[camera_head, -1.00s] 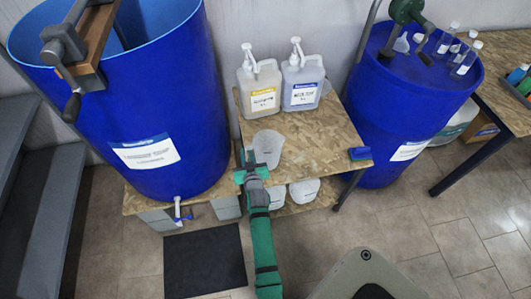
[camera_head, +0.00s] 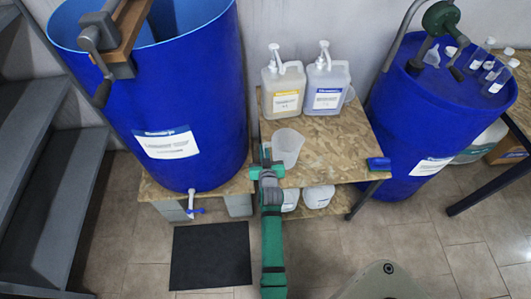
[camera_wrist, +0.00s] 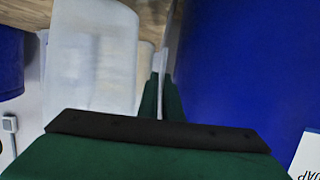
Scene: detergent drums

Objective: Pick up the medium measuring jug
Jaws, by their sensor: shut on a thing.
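The measuring jug (camera_head: 288,146) is a translucent whitish cup on the chipboard stand, near its front edge. In the wrist view the jug (camera_wrist: 92,60) fills the upper left. My gripper (camera_head: 265,156) is at the jug's left side in the head view. In the wrist view my gripper (camera_wrist: 160,92) is shut on a thin pale strip, which appears to be the jug's handle. The fingers hide part of the handle. I cannot tell whether the jug's base is off the board.
A large blue drum (camera_head: 200,90) stands close left of my gripper. Two pump bottles, yellow-labelled (camera_head: 284,88) and blue-labelled (camera_head: 326,84), stand behind the jug. A blue sponge-like block (camera_head: 379,164) lies at the right edge. Another blue drum (camera_head: 425,115) stands right.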

